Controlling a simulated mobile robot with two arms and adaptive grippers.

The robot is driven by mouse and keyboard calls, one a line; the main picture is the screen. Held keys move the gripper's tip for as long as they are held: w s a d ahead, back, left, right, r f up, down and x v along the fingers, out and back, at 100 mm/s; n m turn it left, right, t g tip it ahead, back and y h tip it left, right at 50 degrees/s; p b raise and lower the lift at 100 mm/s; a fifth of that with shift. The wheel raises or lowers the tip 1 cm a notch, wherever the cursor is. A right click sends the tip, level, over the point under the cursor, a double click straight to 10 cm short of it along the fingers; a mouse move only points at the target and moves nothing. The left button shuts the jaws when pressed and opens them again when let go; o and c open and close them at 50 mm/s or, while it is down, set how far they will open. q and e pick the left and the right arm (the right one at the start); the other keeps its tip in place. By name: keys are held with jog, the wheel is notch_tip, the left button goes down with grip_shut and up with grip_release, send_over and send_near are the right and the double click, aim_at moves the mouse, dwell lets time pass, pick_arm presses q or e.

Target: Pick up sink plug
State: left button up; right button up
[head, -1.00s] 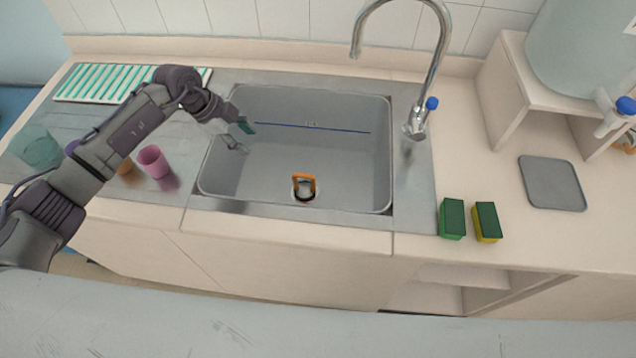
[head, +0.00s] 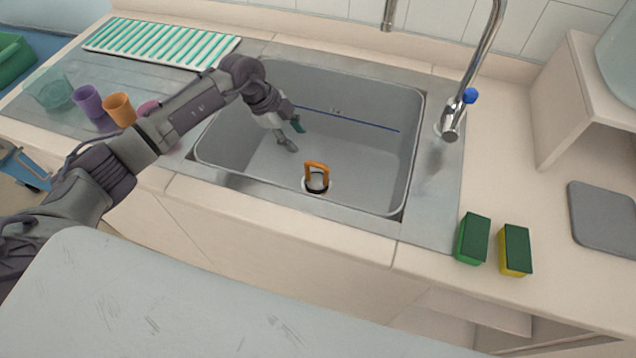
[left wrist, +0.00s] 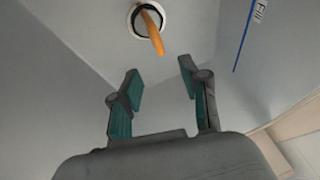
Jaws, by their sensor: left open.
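The sink plug (head: 317,175) has an upright orange loop handle and a dark round base. It sits at the drain on the sink's floor, close to the front wall. In the left wrist view the plug (left wrist: 149,28) is at the top, beyond my fingertips. My left gripper (head: 294,134) is inside the sink, up and left of the plug in the head view. Its teal-padded fingers (left wrist: 163,80) are open and empty, apart from the handle. My right gripper is not in view.
The grey sink (head: 262,176) has walls all round. The faucet (head: 470,85) stands at its right. Several cups, including a purple one (head: 90,103), and a green-striped rack (head: 160,44) are at the left.

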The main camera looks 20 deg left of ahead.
aim_at(316, 163)
pick_arm(q)
jog(key=x, duration=0.8)
jog(key=shift+f, duration=0.1)
jog(key=x, duration=0.5)
jog(key=shift+f, duration=0.35)
grip_shut()
jog(key=shift+r, duration=0.1)
